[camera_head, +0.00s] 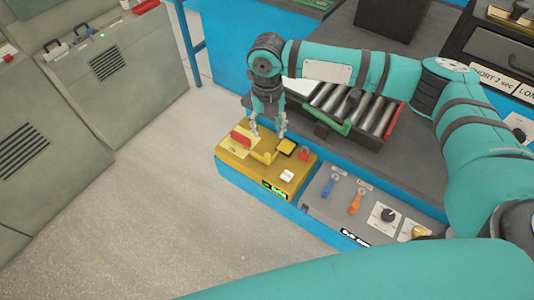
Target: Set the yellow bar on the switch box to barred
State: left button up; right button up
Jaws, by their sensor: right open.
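The yellow switch box (240,170) sits at the left end of the blue-edged bench. The yellow bar (262,157) lies on its top, below my right gripper. A red part (240,137), a dark square with a yellow frame (286,147), a red knob (304,154) and a white switch (287,176) are also on the box. My right gripper (268,133) points down over the box, open, with its fingers on either side above the bar. I cannot tell whether a fingertip touches the bar. My left gripper is not in view.
A grey panel (322,196) with blue and orange levers and knobs stands to the right of the box. Behind is a tray of metal cylinders (350,108) with a green handle (327,118). Grey cabinets (125,70) stand left; the floor between is clear.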

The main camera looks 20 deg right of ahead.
aim_at(267, 155)
notch_tip(267, 155, down, 13)
jog(key=shift+f+p, duration=0.1)
jog(key=shift+p, duration=0.6)
jog(key=shift+c, duration=0.4)
grip_shut()
